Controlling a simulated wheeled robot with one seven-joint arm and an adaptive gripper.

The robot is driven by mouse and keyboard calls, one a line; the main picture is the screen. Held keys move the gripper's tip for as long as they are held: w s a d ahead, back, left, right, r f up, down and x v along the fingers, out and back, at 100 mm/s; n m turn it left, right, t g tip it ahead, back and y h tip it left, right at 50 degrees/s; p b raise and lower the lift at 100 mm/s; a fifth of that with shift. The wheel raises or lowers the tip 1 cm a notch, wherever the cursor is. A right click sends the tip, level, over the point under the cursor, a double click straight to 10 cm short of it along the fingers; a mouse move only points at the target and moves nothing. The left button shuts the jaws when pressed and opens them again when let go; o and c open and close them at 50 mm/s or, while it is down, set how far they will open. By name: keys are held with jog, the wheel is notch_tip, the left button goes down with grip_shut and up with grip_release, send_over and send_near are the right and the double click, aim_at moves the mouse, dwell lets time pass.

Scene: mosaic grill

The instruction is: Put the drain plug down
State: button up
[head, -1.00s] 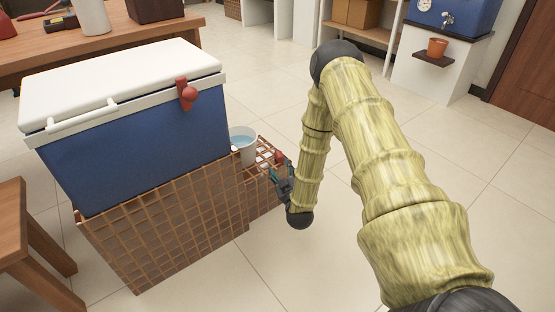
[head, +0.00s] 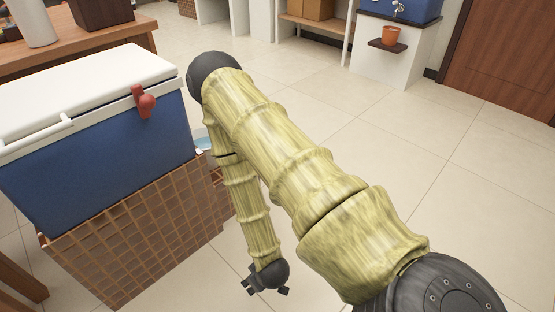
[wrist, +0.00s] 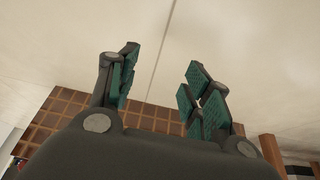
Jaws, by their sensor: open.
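My gripper (head: 266,284) hangs low over the floor, right of the tiled base, in the head view. In the wrist view, the gripper's (wrist: 162,82) green-padded fingers are spread apart with only pale floor between them. No separate drain plug can be made out now; my arm covers part of the tiled ledge. A red tap-like fitting (head: 145,102) is on the upper right of the blue cooler (head: 110,150).
The cooler stands on a brown tiled base (head: 140,255). A white bucket of water (head: 202,141) is partly hidden behind my arm. A wooden table (head: 100,42) stands at the back left. Floor to the right is clear.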

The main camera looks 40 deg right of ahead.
jog(key=s+a+g, duration=0.1)
jog(key=s+g, duration=0.1)
jog(key=s, duration=0.5)
jog(key=s+a+r+g, duration=0.1)
jog(key=s+g, duration=0.1)
jog(key=s, duration=0.5)
jog(key=shift+a+m+g, duration=0.3)
jog(key=shift+a+m, duration=0.05)
jog(key=shift+m, duration=0.05)
jog(key=shift+w, duration=0.1)
notch_tip(320, 180, up, 42)
jog(key=p, duration=4.2)
